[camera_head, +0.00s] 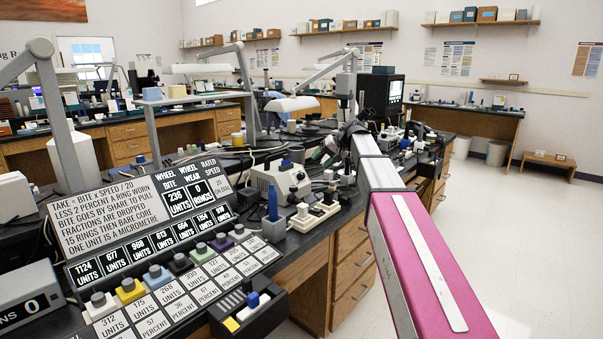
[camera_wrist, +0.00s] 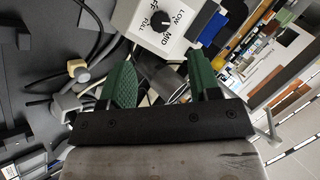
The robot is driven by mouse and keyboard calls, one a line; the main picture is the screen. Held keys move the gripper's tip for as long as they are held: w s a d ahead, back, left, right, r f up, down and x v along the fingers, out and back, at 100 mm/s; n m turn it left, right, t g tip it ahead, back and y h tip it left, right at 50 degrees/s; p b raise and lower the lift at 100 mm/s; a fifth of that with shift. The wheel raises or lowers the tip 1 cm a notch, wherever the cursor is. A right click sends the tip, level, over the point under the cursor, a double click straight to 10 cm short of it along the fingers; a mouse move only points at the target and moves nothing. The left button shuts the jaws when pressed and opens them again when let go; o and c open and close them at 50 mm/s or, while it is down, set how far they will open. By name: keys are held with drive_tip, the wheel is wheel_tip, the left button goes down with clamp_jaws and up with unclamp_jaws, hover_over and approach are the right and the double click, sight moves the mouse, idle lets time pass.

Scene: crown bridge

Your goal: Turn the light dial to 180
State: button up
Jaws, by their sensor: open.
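The light dial (camera_wrist: 161,18) is a round black knob with a white pointer line on a pale box (camera_wrist: 190,38). It shows at the top of the wrist view, ringed by the words LOW, MID and FULL and a partly cut-off label. The pointer's exact setting is too small to read. My gripper (camera_wrist: 159,63) is open and empty, its two green fingers spread just below the box in that picture, apart from the dial. In the head view, a pale box with a dark knob (camera_head: 281,180) stands on the bench, probably the same one; my gripper is small and unclear there.
Cables (camera_wrist: 90,65) lie beside and beneath my fingers. A sign panel with knobs (camera_head: 165,235) fills the front left. Open floor lies right.

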sight(303, 175)
drive_tip(key=x, duration=1)
drive_tip(key=shift+w+a+f, duration=0.1)
drive_tip(key=shift+a+f, duration=0.05)
drive_tip(key=shift+f, duration=0.1)
drive_tip(key=c, duration=0.9)
